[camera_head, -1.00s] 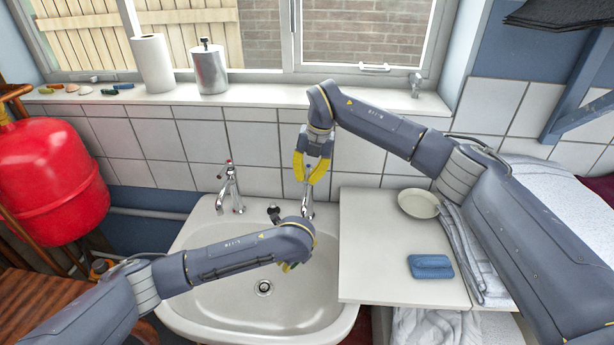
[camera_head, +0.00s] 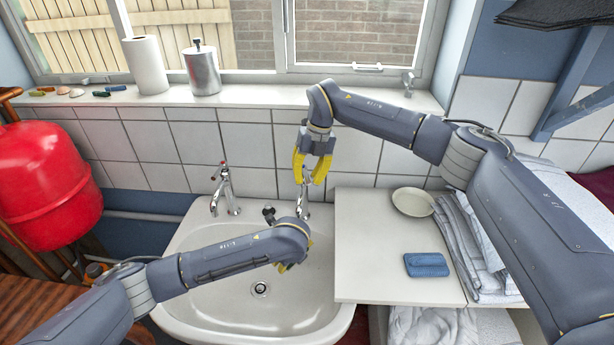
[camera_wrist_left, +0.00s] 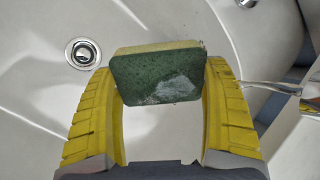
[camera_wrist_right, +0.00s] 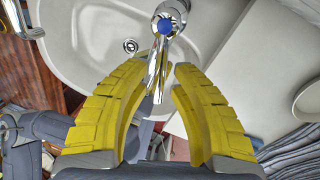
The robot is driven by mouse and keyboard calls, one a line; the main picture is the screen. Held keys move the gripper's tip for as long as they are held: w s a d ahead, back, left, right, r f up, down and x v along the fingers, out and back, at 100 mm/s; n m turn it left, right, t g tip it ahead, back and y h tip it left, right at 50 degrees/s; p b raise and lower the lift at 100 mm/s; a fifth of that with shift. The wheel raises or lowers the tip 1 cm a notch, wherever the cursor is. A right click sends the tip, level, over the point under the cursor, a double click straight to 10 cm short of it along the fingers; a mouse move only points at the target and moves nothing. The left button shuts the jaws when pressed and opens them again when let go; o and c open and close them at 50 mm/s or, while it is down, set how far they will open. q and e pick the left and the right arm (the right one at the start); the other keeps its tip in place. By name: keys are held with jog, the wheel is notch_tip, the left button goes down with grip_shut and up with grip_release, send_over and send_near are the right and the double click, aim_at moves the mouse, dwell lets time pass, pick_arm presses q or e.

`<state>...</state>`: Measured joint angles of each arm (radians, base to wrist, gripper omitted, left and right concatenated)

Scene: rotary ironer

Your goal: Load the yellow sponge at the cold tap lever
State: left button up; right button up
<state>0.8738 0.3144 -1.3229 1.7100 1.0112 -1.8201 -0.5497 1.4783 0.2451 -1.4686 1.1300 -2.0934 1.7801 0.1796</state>
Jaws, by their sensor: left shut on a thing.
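The sponge (camera_wrist_left: 158,78), with a green scouring face and a yellow edge, is gripped between the yellow fingers of my left gripper (camera_head: 284,266) over the basin. In the head view my left arm hides the sponge. The cold tap (camera_wrist_right: 162,50), chrome with a blue dot on top, stands at the basin's back right; it also shows in the head view (camera_head: 303,209). My right gripper (camera_head: 308,180) points down above the tap, fingers apart and empty. In the right wrist view the tap shows beyond and between its fingertips (camera_wrist_right: 174,70); I cannot tell whether they touch it.
The white basin (camera_head: 200,310) has a red-marked tap (camera_head: 226,190) at its back left. On the right, a white worktop (camera_head: 370,235) carries a blue sponge (camera_head: 427,265), a round dish (camera_head: 413,202) and folded towels (camera_head: 480,250). A tiled wall (camera_head: 240,140) stands close behind.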

jog(key=shift+o, duration=0.8)
jog(key=shift+r, duration=0.1)
notch_tip(320, 180, up, 12)
jog(key=d, duration=0.2)
jog(key=shift+w+d, duration=0.15)
dwell(0.5)
